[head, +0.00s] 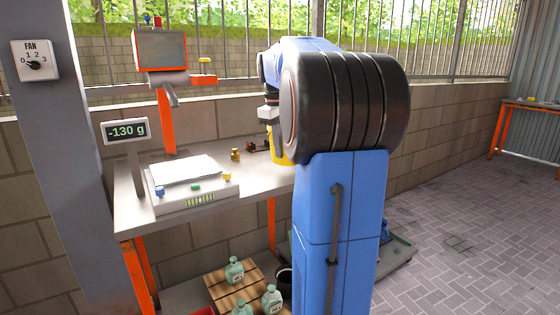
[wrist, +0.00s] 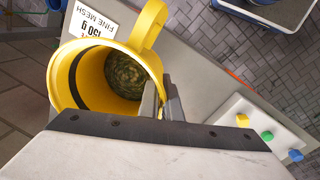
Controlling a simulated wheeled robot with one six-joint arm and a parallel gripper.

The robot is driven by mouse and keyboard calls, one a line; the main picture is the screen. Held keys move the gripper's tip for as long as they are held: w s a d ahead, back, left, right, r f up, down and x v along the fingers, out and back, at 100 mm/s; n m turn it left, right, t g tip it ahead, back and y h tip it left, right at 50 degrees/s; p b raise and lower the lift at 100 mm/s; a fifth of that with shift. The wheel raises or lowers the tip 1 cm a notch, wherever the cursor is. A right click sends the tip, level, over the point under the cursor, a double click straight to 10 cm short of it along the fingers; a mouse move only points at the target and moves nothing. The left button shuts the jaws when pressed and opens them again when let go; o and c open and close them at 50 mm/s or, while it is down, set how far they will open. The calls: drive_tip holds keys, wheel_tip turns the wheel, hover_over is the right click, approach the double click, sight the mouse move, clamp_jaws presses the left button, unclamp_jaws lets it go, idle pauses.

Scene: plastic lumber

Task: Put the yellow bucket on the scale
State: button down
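The yellow bucket (wrist: 66,78) shows from above in the wrist view, its handle loop at the top and a greenish-brown mass inside. In the head view the bucket (head: 279,152) is partly hidden behind my arm. My gripper (wrist: 163,100) has one finger inside the bucket and one outside, close together on its wall. Whether the bucket touches the bench is hidden. The scale (head: 190,205) stands to the left on the bench, with a flat pale plate, and its display (head: 126,131) reads -130 g. The scale's buttoned edge (wrist: 262,128) shows at the wrist view's right.
The bench (head: 135,217) carries small brass and dark items (head: 236,154) behind the scale. A white "FINE MESH 150 g" label (wrist: 92,22) lies beside the bucket. Bottles (head: 234,270) stand on a crate below.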

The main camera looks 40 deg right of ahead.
sight(280, 164)
drive_tip(key=shift+f, duration=2.1)
drive_tip(key=shift+f, duration=0.1)
drive_tip(key=c, duration=2)
unclamp_jaws()
